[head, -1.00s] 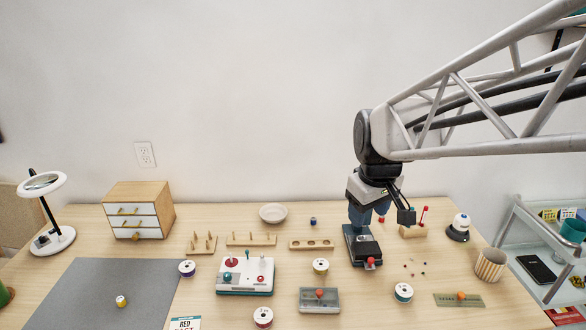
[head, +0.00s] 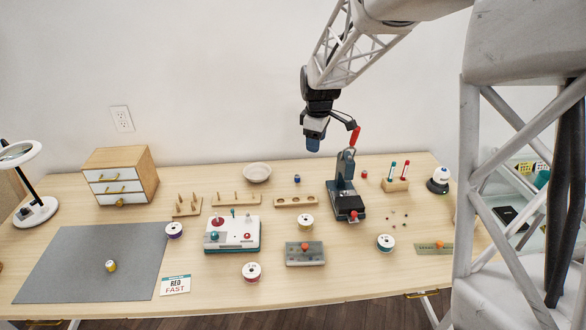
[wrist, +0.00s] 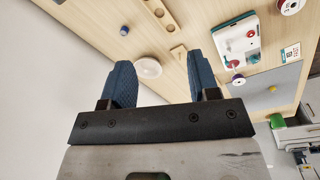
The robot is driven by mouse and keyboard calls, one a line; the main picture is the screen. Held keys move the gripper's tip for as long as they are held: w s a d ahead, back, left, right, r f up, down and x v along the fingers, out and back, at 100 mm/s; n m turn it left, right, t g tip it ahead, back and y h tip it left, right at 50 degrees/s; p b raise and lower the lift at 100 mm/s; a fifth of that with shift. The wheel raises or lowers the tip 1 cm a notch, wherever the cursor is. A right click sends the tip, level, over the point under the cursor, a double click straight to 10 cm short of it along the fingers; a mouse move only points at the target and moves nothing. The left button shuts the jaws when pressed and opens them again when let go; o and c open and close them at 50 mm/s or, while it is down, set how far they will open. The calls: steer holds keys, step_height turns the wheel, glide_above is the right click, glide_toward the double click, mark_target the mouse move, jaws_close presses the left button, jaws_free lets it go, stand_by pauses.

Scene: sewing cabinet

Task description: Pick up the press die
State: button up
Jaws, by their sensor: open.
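My gripper (head: 313,143) hangs high above the back of the table, in front of the wall. In the wrist view its two dark blue fingers (wrist: 160,64) are wide apart with nothing between them. Which thing is the press die I cannot tell for sure. A small dark blue cylinder (head: 297,178) stands alone behind the holed wooden strip (head: 296,201), and a blue piece (wrist: 124,30) shows in the wrist view. A small red piece (head: 364,174) sits behind the press. The dark press (head: 347,202) with its raised red handle stands right of the cylinder.
A pale bowl (head: 257,173) stands left of the blue cylinder. Peg racks (head: 236,198), a white-and-teal machine (head: 232,234), thread spools (head: 306,221) and a grey block with a red knob (head: 305,254) lie nearer. A screwdriver rack (head: 395,185) is right of the press.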

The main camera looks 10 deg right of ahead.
steer(key=w+a+f+n, duration=0.1)
steer(key=w+f+n, duration=0.2)
steer(key=w+f, duration=0.6)
steer(key=n+g, duration=0.1)
steer(key=n, duration=0.3)
glide_above(297, 176)
steer(key=f, duration=1)
steer(key=shift+s+f, duration=0.2)
steer(key=shift+s, duration=0.1)
steer(key=shift+w+f, duration=0.2)
steer(key=shift+f, duration=0.15)
steer(key=shift+f, duration=1.3)
steer(key=shift+f, duration=2.6)
jaws_close()
